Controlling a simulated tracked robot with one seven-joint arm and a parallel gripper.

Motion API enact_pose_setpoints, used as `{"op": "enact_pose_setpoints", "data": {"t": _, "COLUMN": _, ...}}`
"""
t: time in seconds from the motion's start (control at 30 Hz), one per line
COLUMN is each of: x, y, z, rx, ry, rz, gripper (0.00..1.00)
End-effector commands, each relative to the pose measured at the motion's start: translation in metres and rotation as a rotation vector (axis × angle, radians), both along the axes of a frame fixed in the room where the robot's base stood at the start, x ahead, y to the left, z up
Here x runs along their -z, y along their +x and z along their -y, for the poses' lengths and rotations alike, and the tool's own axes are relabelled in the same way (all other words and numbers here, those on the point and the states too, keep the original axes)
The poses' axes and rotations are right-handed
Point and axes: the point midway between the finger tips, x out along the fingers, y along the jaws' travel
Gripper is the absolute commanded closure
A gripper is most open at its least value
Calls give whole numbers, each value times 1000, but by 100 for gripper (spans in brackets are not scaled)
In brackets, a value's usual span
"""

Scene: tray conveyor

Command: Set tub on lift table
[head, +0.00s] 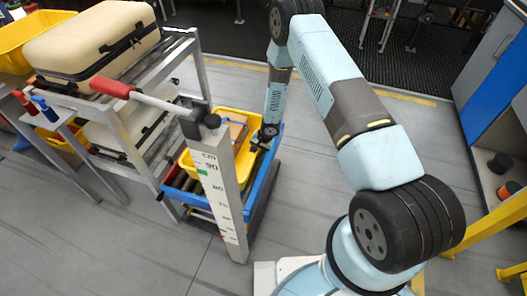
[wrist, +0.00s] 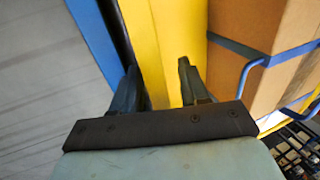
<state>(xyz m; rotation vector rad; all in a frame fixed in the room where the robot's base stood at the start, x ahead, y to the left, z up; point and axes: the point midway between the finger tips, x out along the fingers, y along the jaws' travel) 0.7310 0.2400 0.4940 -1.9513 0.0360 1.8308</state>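A yellow tub (head: 244,163) sits within a blue-edged tray or platform (head: 262,190), partly hidden by a scale post. My gripper (head: 264,137) is at the tub's right side in the head view. In the wrist view my gripper (wrist: 158,88) has its fingers apart, with the yellow wall of the tub (wrist: 172,40) showing between and beyond them. I cannot tell whether either finger touches the wall. A brown cardboard box (wrist: 255,30) with a blue strap or handle is beside the wall. I cannot make out for certain which surface is the lift table.
The scale post (head: 222,195) stands in front of the tub. A grey rack (head: 150,115) at left carries a cream case (head: 95,40), with a red-handled lever (head: 115,88) near it. Another yellow bin (head: 30,38) is at far left. Floor to the right is clear up to yellow rails (head: 490,230).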

Motion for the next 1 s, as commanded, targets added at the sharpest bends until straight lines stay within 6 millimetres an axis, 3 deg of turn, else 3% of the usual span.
{"op": "enact_pose_setpoints", "data": {"t": 0.37, "x": -6, "y": 0, "z": 1, "rx": 0, "ry": 1, "rz": 0, "gripper": 53}}
{"op": "enact_pose_setpoints", "data": {"t": 1.0, "x": -97, "y": -10, "z": 29, "rx": 3, "ry": 3, "rz": 1, "gripper": 53}}
